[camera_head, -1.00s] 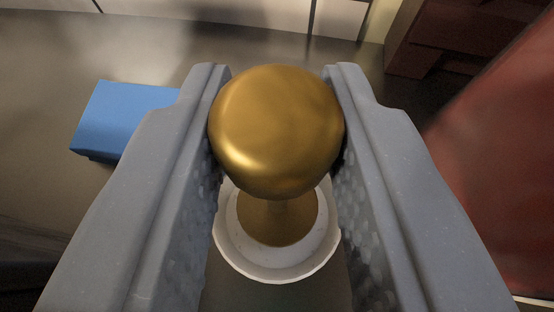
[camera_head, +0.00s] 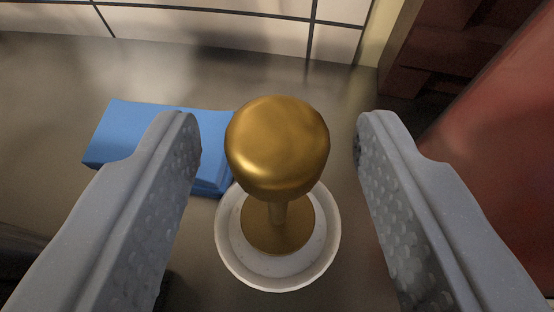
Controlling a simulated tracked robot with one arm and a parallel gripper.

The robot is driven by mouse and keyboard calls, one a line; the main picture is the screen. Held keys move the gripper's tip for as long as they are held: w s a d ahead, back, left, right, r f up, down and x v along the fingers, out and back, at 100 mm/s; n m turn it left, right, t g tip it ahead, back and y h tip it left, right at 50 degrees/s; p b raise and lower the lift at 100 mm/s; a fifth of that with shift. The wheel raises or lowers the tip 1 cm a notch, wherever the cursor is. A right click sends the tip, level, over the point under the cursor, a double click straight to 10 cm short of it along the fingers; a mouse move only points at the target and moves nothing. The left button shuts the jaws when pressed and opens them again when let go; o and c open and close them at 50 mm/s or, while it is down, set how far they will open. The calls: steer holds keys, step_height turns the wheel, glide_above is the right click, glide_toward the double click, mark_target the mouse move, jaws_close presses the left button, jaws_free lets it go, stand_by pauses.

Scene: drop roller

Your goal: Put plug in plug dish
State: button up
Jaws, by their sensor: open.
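The plug (camera_head: 277,145) is brass-coloured, with a thick rounded knob on top, a thin stem and a round base. It stands upright in the white plug dish (camera_head: 228,258), its base inside the rim. My gripper (camera_head: 278,135) is open, with one grey finger on each side of the knob. There is a clear gap between the knob and each finger. The knob hides the far part of the dish.
A blue block (camera_head: 140,135) lies behind and left of the dish, partly hidden by my left finger. A red surface (camera_head: 500,170) rises at the right. White tiles (camera_head: 200,20) line the back. The grey counter (camera_head: 300,75) is clear behind the plug.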

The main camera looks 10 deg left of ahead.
steer(key=v, duration=1)
steer(key=shift+s, duration=0.25)
steer(key=shift+r, duration=0.2)
steer(key=s+d+r+m+t+h, duration=0.1)
steer(key=s+r, duration=0.1)
steer(key=r, duration=1.1)
steer(key=s+d+r+t+h, duration=0.1)
steer(key=s+d+r, duration=0.1)
steer(key=r, duration=1.1)
steer(key=s+a+r, duration=0.2)
steer(key=s+r, duration=0.5)
steer(key=r, duration=0.2)
steer(key=s+a+r+m, duration=0.1)
steer(key=s+a+r, duration=0.1)
steer(key=s+r, duration=0.5)
step_height(320, 180, up, 4)
steer(key=shift+a+f+t, duration=0.25)
steer(key=shift+a+t, duration=0.15)
steer(key=shift+c, duration=0.4)
